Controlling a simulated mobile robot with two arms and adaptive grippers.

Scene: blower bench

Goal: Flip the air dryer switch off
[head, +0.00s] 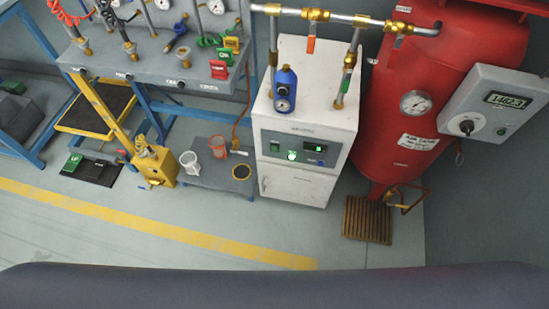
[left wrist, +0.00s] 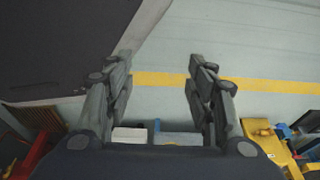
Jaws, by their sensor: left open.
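The air dryer (head: 303,180) is a white cabinet on the floor in the middle of the head view. Its front panel (head: 300,149) has a small green switch-like part (head: 275,146) at left, a brightly lit green part (head: 292,155) beside it and a dark display (head: 315,148) at right. I cannot tell the switch's position for sure. My left gripper (left wrist: 160,66) is open and empty above the floor in the left wrist view. A pale box, probably the dryer (left wrist: 130,134), shows partly behind it. Neither gripper shows in the head view.
A red tank (head: 400,110) and a grey control box (head: 497,106) stand right of the dryer. A low grey platform (head: 215,180) with cups and a yellow device (head: 154,164) are to its left. A wooden grate (head: 366,220) lies at right. The front floor is clear.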

